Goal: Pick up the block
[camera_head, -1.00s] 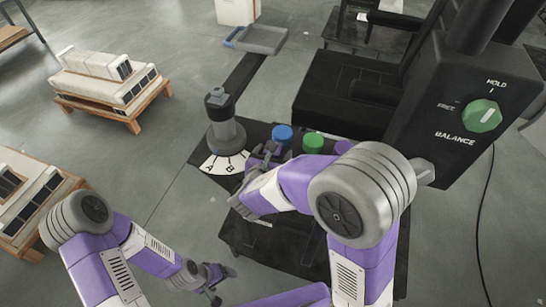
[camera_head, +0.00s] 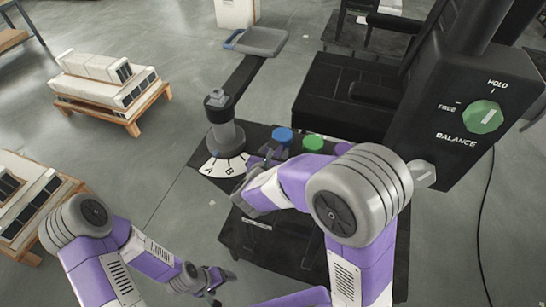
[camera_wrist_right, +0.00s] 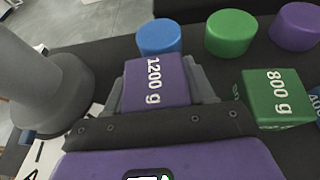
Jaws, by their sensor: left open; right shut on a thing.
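In the right wrist view a purple block (camera_wrist_right: 155,82) marked "1200 g" sits between the two fingers of my right gripper (camera_wrist_right: 163,88), which is shut on it. In the head view my right gripper (camera_head: 262,160) is low at the dark bench, beside the lettered dial plate. The block is hidden there behind my gripper and arm, and I cannot tell whether it is clear of the surface. A green block (camera_wrist_right: 272,97) marked "800 g" stands to the right. My left gripper (camera_head: 220,284) is open and empty at the lower middle, away from the bench.
A grey post (camera_wrist_right: 42,85) stands close left of the block, carrying a beam with a grey tray (camera_head: 262,42). Blue (camera_wrist_right: 158,36), green (camera_wrist_right: 230,32) and purple (camera_wrist_right: 296,27) round pieces stand behind. A black housing with a green knob (camera_head: 484,116) is right. Loaded pallets (camera_head: 105,80) stand left.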

